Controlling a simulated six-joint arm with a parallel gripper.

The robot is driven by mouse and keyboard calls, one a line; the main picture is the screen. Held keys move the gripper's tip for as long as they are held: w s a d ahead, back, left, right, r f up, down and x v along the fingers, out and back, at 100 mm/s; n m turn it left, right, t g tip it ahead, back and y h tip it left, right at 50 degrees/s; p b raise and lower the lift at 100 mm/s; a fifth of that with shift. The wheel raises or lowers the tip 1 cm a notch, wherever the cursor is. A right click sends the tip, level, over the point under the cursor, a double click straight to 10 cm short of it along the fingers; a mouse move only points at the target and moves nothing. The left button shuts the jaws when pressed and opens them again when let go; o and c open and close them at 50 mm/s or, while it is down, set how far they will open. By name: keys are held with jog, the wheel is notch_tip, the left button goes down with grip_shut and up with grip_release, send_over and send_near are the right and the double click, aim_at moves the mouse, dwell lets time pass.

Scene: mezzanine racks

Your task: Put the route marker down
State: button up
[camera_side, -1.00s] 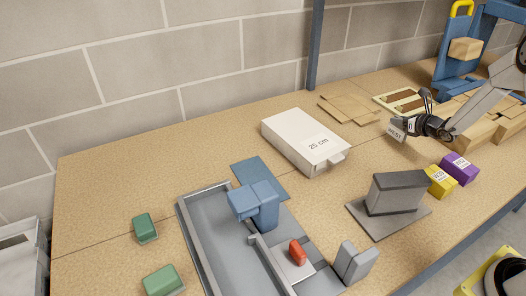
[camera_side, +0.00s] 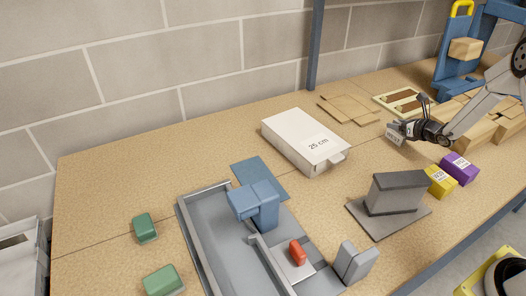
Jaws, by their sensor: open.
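The route marker is a small white label plate (camera_side: 394,135) with dark lettering, at the right of the side view. It stands tilted at the tips of my gripper (camera_side: 402,128). My gripper is open, with its fingers still close around or beside the marker's upper edge. I cannot tell whether the marker touches the tabletop or a finger. The view is too small to show the gap between the fingers.
A white box marked 25 cm (camera_side: 303,142) lies left of my gripper. Flat cardboard (camera_side: 347,108) and a framed brown panel (camera_side: 402,101) lie behind. Yellow (camera_side: 440,181) and purple (camera_side: 460,168) blocks and a grey stand (camera_side: 394,194) are in front. Bare tabletop lies between.

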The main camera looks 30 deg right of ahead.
jog(key=shift+r, duration=0.1)
jog(key=shift+s+r, duration=0.1)
jog(key=v, duration=1.1)
jog(key=shift+s, duration=0.4)
jog(key=shift+r, duration=0.1)
